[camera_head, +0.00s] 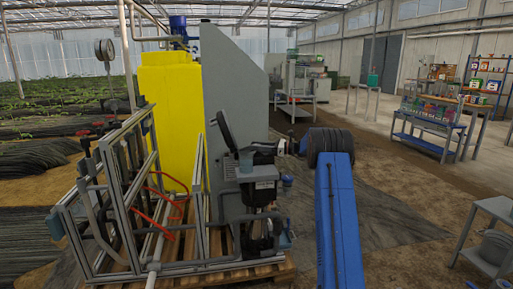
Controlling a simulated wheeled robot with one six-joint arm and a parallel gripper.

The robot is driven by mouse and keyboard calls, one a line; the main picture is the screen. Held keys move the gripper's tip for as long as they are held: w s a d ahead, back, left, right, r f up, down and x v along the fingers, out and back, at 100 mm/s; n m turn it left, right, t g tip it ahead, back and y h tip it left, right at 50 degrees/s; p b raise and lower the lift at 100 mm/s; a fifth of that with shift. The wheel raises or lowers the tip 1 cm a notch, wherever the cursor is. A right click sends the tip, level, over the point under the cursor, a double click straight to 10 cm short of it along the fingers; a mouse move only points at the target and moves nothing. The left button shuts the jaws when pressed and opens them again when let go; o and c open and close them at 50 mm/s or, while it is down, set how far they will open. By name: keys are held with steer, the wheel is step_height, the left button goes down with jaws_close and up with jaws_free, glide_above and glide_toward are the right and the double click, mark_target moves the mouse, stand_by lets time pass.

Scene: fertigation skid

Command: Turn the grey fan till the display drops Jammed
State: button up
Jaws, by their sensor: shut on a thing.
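The pump unit (260,200) stands upright on the pallet, with a dark motor at its top and a pale label on it. My gripper (281,147) is at the right side of the motor top, reaching in from the right. It is shut on what appears to be the grey fan, which is small and mostly hidden by the gripper and motor. The display (226,131) is a dark tilted panel left of the motor, seen edge-on, so its text cannot be read.
A metal frame with red hoses (165,205) is at left. A blue shelf rack (425,135) stands at right.

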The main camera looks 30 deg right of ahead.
steer(key=shift+m+t+h, duration=0.3)
steer(key=shift+t, duration=0.1)
steer(key=m+t+h, duration=0.2)
steer(key=h, duration=0.1)
steer(key=m+t+h, duration=0.2)
steer(key=m+h, duration=0.1)
steer(key=shift+a+t+h, duration=0.15)
steer(key=shift+t+h, duration=0.25)
steer(key=m+h, duration=0.2)
steer(key=h, duration=0.1)
steer(key=m+t+h, duration=0.1)
steer(key=m+h, duration=0.1)
steer(key=h, duration=0.1)
steer(key=shift+m+h, duration=0.9)
steer(key=shift+h, duration=0.3)
steer(key=shift+d+m+h, duration=0.2)
steer(key=shift+m+h, duration=0.1)
steer(key=shift+h, duration=0.2)
steer(key=o, duration=1)
steer(key=shift+s, duration=0.1)
steer(key=s, duration=0.5)
steer(key=s+a, duration=0.1)
steer(key=s, duration=0.5)
steer(key=s+a, duration=0.1)
steer(key=s, duration=0.5)
steer(key=shift+a, duration=0.25)
